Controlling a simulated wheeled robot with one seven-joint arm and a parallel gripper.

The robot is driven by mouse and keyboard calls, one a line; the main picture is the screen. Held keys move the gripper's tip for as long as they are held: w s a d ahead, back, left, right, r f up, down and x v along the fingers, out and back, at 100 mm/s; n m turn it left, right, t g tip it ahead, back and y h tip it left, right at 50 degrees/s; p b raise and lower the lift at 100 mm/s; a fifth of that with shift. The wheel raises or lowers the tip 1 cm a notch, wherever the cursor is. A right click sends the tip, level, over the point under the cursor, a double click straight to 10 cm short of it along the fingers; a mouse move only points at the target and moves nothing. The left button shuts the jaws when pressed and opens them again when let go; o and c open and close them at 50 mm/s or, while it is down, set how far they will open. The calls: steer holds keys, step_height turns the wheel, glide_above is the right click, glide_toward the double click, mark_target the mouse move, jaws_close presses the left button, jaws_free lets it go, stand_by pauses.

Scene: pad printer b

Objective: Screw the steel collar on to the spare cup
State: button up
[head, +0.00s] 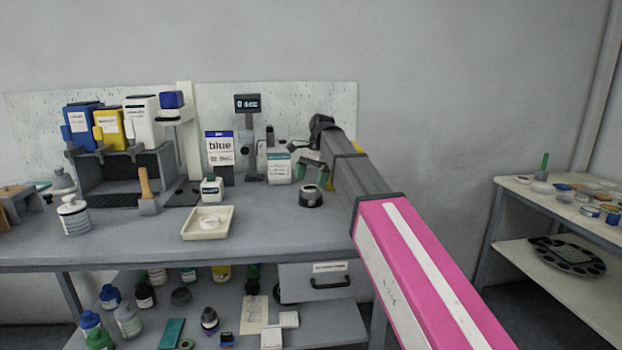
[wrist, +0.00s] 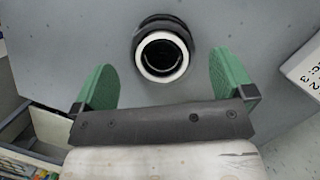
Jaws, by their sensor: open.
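A short dark round cup with a pale ring on top (head: 311,197) stands on the bench near its right end. In the wrist view I look down on this cup (wrist: 163,57): a dark outer body, a bright ring and a dark hollow centre. I cannot tell whether the ring is the steel collar. My gripper (head: 314,179) has green fingers and is just above the cup. In the wrist view my gripper (wrist: 163,80) is open and empty, its fingers apart either side of the cup, not visibly touching it.
A cream tray (head: 190,235) holding a small white round thing lies left of the cup. A white bottle (head: 211,190) and a white box (head: 279,168) stand behind. A scraper (head: 147,195) stands further left. The bench front is clear.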

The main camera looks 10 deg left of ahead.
mark_target(311, 187)
steer(key=shift+f, duration=0.1)
steer(key=shift+f, duration=1.65)
steer(key=c, duration=0.7)
steer(key=m+t, duration=0.1)
steer(key=m, duration=0.3)
steer(key=shift+s+d+m+y, duration=0.1)
steer(key=shift+m+y, duration=0.3)
steer(key=m, duration=0.2)
steer(key=m+t, duration=0.1)
steer(key=m, duration=0.2)
steer(key=shift+m+t, duration=0.3)
steer(key=shift+m, duration=0.6)
